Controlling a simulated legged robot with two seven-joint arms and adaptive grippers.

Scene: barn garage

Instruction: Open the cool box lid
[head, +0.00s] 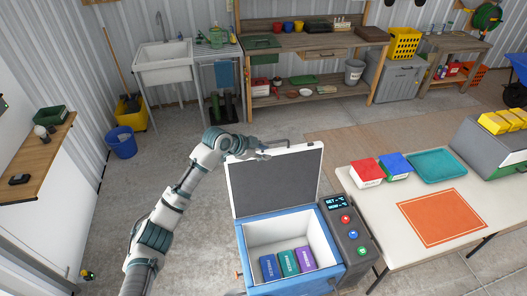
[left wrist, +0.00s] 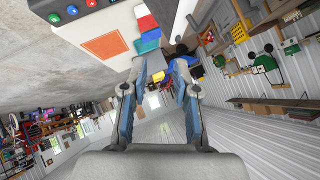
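The blue cool box (head: 285,282) stands at the bottom centre of the head view. Its lid (head: 276,183) is up, roughly upright at the back, with its dark grey inner face and white rim showing. Inside the white-walled box are blue, teal and purple packs (head: 288,262). My left gripper (head: 264,150) is at the lid's top left edge, by a dark bar-like handle (head: 276,142). In the left wrist view its two fingers (left wrist: 160,66) are apart with nothing seen between them. Whether it touches the lid is unclear. My right gripper is not in view.
A control panel (head: 345,225) with coloured buttons is on the box's right side. A table (head: 365,207) to the right bears red and blue boxes, a teal tray (head: 436,166) and an orange mat (head: 442,217). A workbench (head: 300,40) and sink (head: 163,57) stand behind.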

